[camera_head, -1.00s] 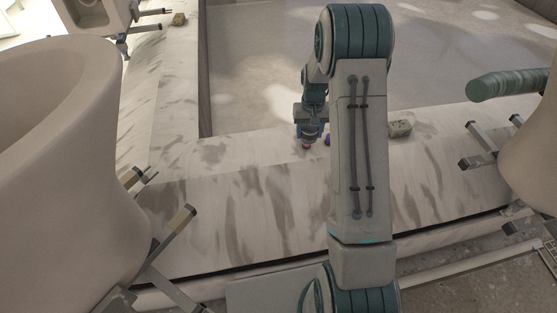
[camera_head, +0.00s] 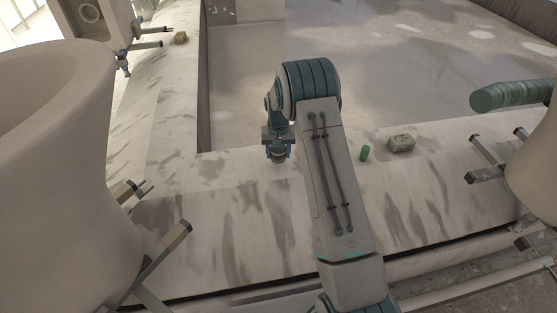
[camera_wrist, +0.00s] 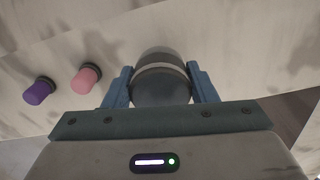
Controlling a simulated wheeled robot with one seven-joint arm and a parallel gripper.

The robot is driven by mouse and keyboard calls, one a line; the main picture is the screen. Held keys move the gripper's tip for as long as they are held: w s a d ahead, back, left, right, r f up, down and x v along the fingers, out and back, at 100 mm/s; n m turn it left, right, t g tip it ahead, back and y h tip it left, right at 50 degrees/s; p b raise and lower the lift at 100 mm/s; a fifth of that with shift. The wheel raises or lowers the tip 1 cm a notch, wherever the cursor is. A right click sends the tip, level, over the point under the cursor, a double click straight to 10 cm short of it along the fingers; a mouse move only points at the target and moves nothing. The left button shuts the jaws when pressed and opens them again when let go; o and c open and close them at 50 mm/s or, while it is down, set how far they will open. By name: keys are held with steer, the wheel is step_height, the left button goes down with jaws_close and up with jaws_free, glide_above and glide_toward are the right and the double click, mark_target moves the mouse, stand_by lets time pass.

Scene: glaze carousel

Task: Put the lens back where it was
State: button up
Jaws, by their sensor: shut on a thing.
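A round grey lens (camera_wrist: 161,88) with a pale band sits between the two blue fingers of my gripper (camera_wrist: 162,84) in the wrist view. The fingers are shut on its sides. Its far end is over the pale, dark-streaked ledge (camera_wrist: 225,30); I cannot tell whether it touches the surface. In the head view my gripper (camera_head: 279,152) points down over the ledge, left of my arm, and the lens cannot be made out clearly there.
A pink peg-like piece (camera_wrist: 86,78) and a purple one (camera_wrist: 39,92) are left of the lens in the wrist view. A green cylinder (camera_head: 364,153) and a stone-like block (camera_head: 400,143) stand right of my arm. Large pale vessels flank the ledge.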

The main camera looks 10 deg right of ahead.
mark_target(278, 158)
steer(key=shift+f+b, duration=0.4)
steer(key=shift+f, duration=1.3)
steer(key=shift+f, duration=0.2)
steer(key=o, duration=1.1)
steer(key=shift+r, duration=0.15)
